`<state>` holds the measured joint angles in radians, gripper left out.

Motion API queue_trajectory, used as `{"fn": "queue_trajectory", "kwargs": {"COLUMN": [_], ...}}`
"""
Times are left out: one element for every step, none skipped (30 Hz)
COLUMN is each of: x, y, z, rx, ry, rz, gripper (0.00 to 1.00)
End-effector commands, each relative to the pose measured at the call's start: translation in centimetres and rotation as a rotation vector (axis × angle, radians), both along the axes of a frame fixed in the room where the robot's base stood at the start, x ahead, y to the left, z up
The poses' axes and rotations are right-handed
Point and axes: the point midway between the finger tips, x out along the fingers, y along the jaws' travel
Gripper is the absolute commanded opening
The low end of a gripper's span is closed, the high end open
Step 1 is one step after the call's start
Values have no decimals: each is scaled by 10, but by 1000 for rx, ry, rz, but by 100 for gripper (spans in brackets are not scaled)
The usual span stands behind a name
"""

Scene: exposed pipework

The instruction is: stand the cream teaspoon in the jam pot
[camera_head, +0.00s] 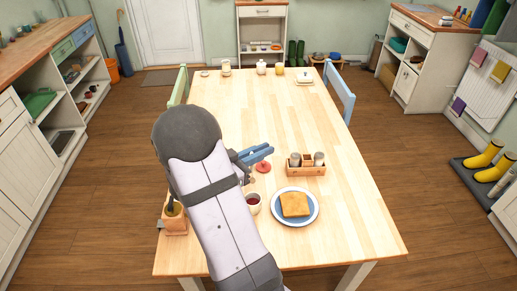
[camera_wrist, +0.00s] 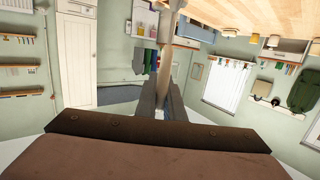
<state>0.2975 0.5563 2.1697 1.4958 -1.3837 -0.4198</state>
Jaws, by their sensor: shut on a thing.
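My gripper (camera_head: 258,153) is over the middle of the wooden table, beyond the jam pot in the head view. In the wrist view my gripper (camera_wrist: 168,98) is shut on the cream teaspoon (camera_wrist: 165,55), a pale shaft that runs up from between the fingers to the top edge. Its far end is not clear there, and I cannot make the spoon out surely in the head view. The jam pot (camera_head: 253,205) is a small open pot with dark red inside, just right of my arm and left of the plate. My arm partly covers its left side.
A red lid (camera_head: 263,167) lies beyond the jam pot. A plate with toast (camera_head: 295,204) and a wooden caddy with shakers (camera_head: 306,170) stand to the right. A wooden holder (camera_head: 176,221) is left of my arm. The table's right side is clear.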

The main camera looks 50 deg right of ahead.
Motion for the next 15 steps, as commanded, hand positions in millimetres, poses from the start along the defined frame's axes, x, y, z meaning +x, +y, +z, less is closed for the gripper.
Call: {"fn": "queue_trajectory", "kwargs": {"x": [0,0,0,0,0,0,0,0,0,0,0,0,0,1,1], "y": [0,0,0,0,0,0,0,0,0,0,0,0,0,0,0], "z": [0,0,-1,-1,-2,-3,-4,-5,-6,-8,-9,-11,-13,-14,-17], "rx": [0,0,0,0,0,0,0,0,0,0,0,0,0,0,0], "ry": [0,0,0,0,0,0,-1,0,0,0,0,-1,0,0,0], "rz": [0,0,0,1,1,1,1,1,1,1,1,1,1,2,2], "gripper": [0,0,0,0,0,0,0,0,0,0,0,0,0,0,0]}}
